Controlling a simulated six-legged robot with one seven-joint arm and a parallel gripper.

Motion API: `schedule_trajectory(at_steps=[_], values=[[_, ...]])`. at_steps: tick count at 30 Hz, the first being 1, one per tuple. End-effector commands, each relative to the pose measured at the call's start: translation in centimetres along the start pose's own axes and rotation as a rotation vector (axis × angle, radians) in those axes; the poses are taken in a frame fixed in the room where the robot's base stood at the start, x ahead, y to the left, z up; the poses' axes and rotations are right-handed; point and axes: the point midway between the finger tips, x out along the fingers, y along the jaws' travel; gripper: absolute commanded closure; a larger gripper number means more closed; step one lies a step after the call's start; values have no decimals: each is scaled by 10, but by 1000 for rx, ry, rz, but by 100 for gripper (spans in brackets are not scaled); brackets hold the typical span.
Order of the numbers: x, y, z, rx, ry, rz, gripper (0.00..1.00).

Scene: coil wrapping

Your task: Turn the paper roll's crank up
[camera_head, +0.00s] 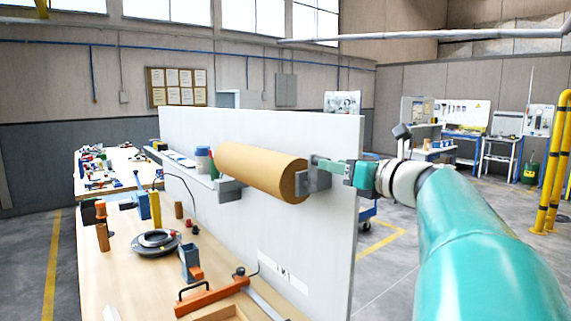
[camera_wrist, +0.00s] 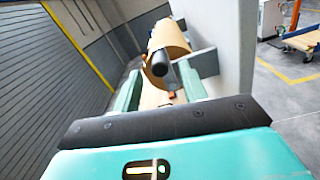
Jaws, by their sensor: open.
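The brown paper roll (camera_head: 255,168) lies level on grey brackets on the white partition. In the wrist view the roll (camera_wrist: 168,38) is straight ahead. The crank shows there as a dark round-ended handle (camera_wrist: 161,74) in front of the roll's near end. My gripper (camera_head: 336,168) is beside the near end of the roll in the head view. In the wrist view its green fingers (camera_wrist: 161,90) are open, one on each side of the crank's handle. I cannot tell whether they touch it. In the head view the crank cannot be made out clearly behind my gripper.
The white partition (camera_head: 330,240) stands right beside the roll and gripper. A workbench (camera_head: 130,250) below holds a black round reel (camera_head: 156,243), an orange clamp tool (camera_head: 212,296) and small blocks. A blue cart (camera_head: 368,209) stands behind the partition. Open floor lies to the right.

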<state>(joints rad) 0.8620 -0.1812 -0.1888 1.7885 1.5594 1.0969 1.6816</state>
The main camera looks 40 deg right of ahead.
Motion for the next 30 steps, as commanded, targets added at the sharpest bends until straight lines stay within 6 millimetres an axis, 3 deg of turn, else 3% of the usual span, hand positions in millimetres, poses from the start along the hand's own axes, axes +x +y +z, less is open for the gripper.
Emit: schedule_trajectory(at_steps=[6,13,18,30], values=[[-51,0,1,0,-3,-1,57],[-91,0,0,1,-1,-1,57],[-101,0,0,1,1,0,57],[-102,0,0,1,1,0,57]])
